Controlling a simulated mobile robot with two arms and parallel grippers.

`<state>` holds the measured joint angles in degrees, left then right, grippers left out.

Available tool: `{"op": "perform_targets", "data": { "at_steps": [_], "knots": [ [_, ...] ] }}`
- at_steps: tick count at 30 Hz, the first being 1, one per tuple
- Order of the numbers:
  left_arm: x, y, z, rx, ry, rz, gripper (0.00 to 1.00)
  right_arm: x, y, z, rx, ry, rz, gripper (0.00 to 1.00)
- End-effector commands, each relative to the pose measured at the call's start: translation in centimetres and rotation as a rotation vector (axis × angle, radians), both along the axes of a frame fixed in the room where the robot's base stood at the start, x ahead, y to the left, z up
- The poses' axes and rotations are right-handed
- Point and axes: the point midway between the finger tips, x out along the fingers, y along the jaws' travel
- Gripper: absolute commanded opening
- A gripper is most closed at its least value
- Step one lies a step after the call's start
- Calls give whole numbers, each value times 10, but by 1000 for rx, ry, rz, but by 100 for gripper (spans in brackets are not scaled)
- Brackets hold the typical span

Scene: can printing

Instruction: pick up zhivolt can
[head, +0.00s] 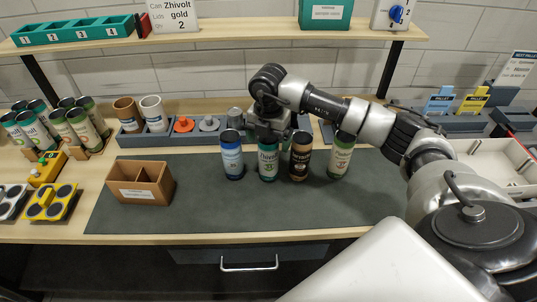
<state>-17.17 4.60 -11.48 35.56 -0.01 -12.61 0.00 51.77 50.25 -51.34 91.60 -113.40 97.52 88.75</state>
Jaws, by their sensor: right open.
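Several cans stand upright in a row on the dark mat: a blue can (231,158), a teal can (268,162), a black and brown can (300,160) and a white and green can (341,158). The teal can's label seems to read Zhivolt, but the print is small. My right gripper (269,137) is open and points down at the top of the teal can. Its fingers are partly hidden, so I cannot tell whether they touch the can. My left gripper is not in view.
A brown divided box (140,184) stands left on the mat (225,210). Behind the row is a grey rack (160,137) with cups and round parts. More cans (82,127) stand at far left. A shelf (230,37) with a Zhivolt gold sign (173,14) runs above.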

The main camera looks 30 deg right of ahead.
Motion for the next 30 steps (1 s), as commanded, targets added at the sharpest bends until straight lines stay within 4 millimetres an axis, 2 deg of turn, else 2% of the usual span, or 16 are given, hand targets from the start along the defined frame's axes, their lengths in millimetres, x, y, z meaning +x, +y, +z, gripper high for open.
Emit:
{"op": "perform_targets", "data": {
  "at_steps": [2,7,15,25,30],
  "knots": [
    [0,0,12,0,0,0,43,1,2,-9,1,7,0,91],
    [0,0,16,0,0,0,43,1,1,-31,2,2,1,91],
    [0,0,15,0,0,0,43,2,2,-35,3,-1,2,91],
    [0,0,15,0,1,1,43,2,2,-34,3,-1,2,40],
    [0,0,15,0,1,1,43,2,2,-34,3,-1,2,38]
  ]
}}
